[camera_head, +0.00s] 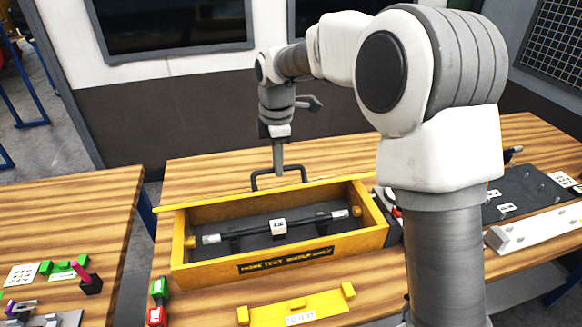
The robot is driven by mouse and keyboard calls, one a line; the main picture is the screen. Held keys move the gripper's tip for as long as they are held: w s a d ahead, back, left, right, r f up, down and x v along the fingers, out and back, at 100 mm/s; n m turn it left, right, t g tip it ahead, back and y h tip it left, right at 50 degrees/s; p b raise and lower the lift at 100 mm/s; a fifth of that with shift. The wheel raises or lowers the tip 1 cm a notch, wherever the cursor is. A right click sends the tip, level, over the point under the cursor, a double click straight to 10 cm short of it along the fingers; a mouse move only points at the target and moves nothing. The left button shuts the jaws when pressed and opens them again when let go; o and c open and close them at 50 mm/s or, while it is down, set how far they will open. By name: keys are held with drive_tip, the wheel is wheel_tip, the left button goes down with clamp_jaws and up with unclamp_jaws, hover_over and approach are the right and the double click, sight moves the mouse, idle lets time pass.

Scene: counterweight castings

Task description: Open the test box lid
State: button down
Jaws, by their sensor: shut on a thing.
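The yellow test box (315,258) stands on the wooden bench with its top uncovered. Inside it a dark bar with light ends and a white tag (279,227) lies across supports. A thin yellow edge, which looks like the lid (185,203), runs along the back of the box and juts past its left corner; its face is hidden from this view. A black handle (258,181) stands up behind that edge. My gripper (279,170) points down at the handle's top bar and is shut on it.
A yellow labelled plate (300,308) lies in front of the box. Green (159,288) and red (156,315) blocks sit at the front left. A dark board (520,190) and white bar (535,228) lie right. My arm covers part of the right side.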

drive_tip(key=w+a+r+p, duration=0.1)
drive_tip(key=w+a+p, duration=0.1)
drive_tip(key=w, duration=0.5)
drive_tip(key=w+a+r+p, duration=0.2)
drive_tip(key=w, duration=0.5)
drive_tip(key=shift+r, duration=0.3)
drive_tip(key=shift+w, duration=0.15)
drive_tip(key=c, duration=1.2)
unclamp_jaws()
drive_tip(key=o, duration=0.4)
drive_tip(key=shift+w+a, duration=0.1)
drive_tip(key=shift+w, duration=0.05)
drive_tip(key=shift+c, duration=0.2)
drive_tip(key=shift+r+p, duration=0.2)
drive_tip(key=shift+p, duration=0.1)
drive_tip(key=shift+r, duration=0.1)
